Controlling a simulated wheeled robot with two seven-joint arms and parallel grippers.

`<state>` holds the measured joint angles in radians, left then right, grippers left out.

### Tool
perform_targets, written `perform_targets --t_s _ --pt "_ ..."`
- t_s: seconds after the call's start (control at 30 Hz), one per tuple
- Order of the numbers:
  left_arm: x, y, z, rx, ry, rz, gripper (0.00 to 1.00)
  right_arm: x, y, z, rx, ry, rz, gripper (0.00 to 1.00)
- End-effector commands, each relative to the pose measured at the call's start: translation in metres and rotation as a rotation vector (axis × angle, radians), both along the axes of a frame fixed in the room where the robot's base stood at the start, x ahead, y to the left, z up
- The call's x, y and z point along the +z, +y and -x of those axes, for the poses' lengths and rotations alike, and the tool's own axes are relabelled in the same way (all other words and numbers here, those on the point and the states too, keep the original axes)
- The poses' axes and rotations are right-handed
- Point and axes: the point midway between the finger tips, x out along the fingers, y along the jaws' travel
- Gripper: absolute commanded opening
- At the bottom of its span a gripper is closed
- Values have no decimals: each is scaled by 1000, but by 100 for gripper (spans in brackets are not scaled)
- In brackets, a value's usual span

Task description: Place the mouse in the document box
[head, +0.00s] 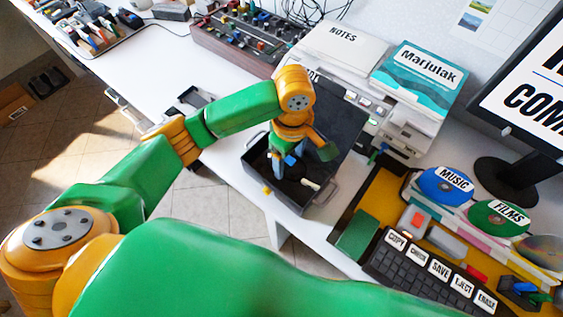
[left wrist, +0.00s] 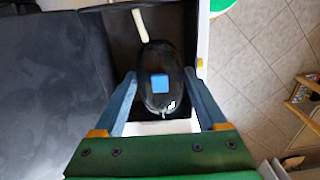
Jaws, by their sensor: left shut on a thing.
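A dark mouse (left wrist: 160,60) with a blue patch sits between the two blue-grey fingers of my left gripper (left wrist: 160,82) in the left wrist view. My left gripper (head: 288,166) is shut on it, over the open black document box (head: 318,198) in the head view. The box's lid (head: 343,112) stands raised behind the gripper. In the left wrist view the lid (left wrist: 45,75) fills the left side. The mouse is mostly hidden by the gripper in the head view, and its height above the box floor cannot be told. My right gripper is not in view.
A small pale stick (left wrist: 139,24) lies in the box. A keyboard (head: 420,275) and discs marked MUSIC (head: 445,187) and FILMS (head: 497,217) are at the right. Papers and a NOTES box (head: 343,45) stand behind. Open floor lies left of the desk.

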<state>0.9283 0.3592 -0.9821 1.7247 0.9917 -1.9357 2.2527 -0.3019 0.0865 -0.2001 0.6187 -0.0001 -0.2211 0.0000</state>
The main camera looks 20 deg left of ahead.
Motion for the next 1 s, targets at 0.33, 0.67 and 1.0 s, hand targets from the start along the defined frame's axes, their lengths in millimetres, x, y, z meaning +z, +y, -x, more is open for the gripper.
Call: perform_targets --t_s 0.33,0.67,1.0 --pt "-60 22 -32 -3 1 -3 16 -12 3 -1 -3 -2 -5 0" --pt "-75 21 -32 -4 -3 -2 16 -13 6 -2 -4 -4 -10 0" --pt "-77 21 -31 -4 -3 -1 100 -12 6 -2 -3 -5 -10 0"
